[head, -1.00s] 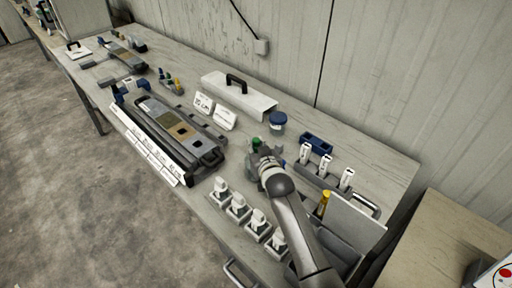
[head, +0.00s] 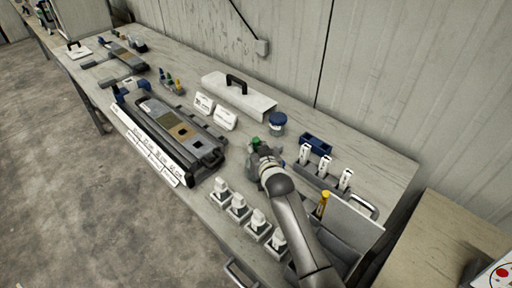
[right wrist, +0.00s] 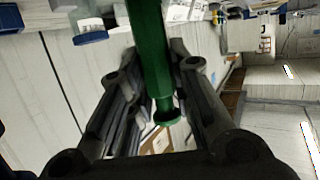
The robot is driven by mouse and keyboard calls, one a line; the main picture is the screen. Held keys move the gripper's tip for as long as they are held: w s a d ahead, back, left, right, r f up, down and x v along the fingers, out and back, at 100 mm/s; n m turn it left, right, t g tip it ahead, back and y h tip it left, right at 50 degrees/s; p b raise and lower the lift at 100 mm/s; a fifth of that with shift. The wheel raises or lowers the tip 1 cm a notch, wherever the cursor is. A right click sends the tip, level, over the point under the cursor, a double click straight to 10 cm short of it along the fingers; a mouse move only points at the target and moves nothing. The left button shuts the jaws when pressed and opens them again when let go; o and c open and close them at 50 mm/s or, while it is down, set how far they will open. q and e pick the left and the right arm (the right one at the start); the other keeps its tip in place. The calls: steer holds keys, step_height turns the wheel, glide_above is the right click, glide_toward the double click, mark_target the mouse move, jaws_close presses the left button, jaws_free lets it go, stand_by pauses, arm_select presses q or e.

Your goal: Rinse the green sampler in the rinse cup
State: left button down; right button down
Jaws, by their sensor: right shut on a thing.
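The green sampler (right wrist: 150,60) is a green rod between the fingers of my right gripper (right wrist: 150,95), which is shut on it. In the head view the green sampler (head: 256,142) shows as a small green tip at the end of my right arm, and the right gripper (head: 265,160) is above the table's middle. A round container with a blue top (head: 277,120), which may be the rinse cup, stands just behind and right of the gripper, apart from it. It also seems to show in the right wrist view (right wrist: 91,37). My left gripper is not in view.
A white cover with a black handle (head: 238,96) lies near the wall. A core tray (head: 170,125) is on the left. A blue block (head: 316,144) and upright white vials (head: 325,166) stand right of the gripper. Several white-capped bottles (head: 238,204) line the front edge.

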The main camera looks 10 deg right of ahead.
step_height(320, 180, up, 9)
steer(key=p, duration=0.8)
steer(key=shift+f, duration=0.2)
